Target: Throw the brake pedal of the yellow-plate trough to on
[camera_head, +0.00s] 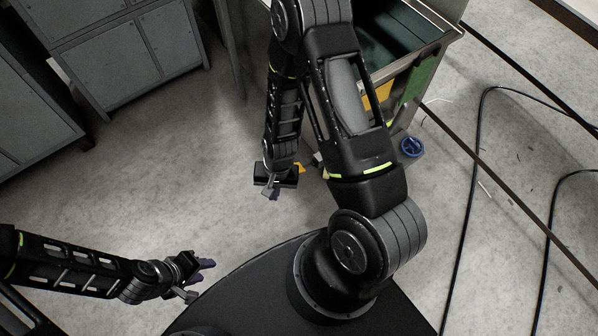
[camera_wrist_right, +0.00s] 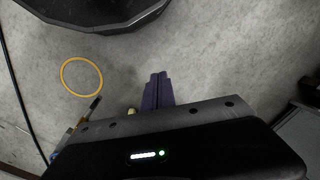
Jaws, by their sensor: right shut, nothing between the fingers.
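A metal trough (camera_head: 440,36) with a dark inside stands at the top right in the head view. A yellow plate (camera_head: 379,95) shows on its near side, partly hidden by my right arm. I cannot clearly make out the brake pedal; small yellow bits (camera_head: 300,168) show low beside my right gripper, mostly hidden by the arm. My right gripper (camera_head: 272,193) points down near the floor, left of the trough. In the right wrist view its purple fingers (camera_wrist_right: 157,90) are together and empty. My left gripper (camera_head: 204,265) is at the lower left, away from the trough; its finger gap is unclear.
A green panel (camera_head: 418,80) is on the trough's side. A blue round object (camera_head: 411,147) lies by its foot. Black cables (camera_head: 470,180) cross the floor at right. Grey cabinets (camera_head: 120,55) stand at upper left. A yellow ring (camera_wrist_right: 81,77) lies on the floor in the wrist view.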

